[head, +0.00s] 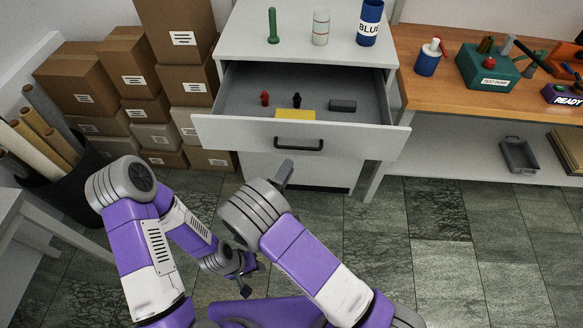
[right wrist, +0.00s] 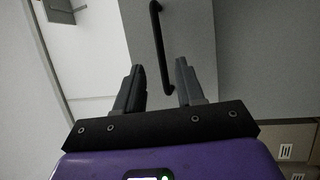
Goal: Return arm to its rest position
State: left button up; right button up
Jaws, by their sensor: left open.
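My left gripper (head: 246,282) is low, above the tiled floor, folded in close to my body; it is open and I see nothing in it. My right gripper (head: 285,172) is in front of the cabinet, just below the black handle (head: 299,145) of the pulled-out drawer (head: 225,130). In the right wrist view my right gripper (right wrist: 160,68) has its two fingers apart with nothing between them. The handle (right wrist: 160,45) shows there beyond the fingertips, and I cannot tell how far off it is.
Boxes (head: 125,70) are stacked at left, near a bin of rolls (head: 80,185). A wooden bench (head: 440,100) stands at right. Floor at lower right is clear.

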jog(key=shift+s+a, duration=0.15)
jog(key=shift+s, duration=0.1)
jog(key=shift+f, duration=0.1)
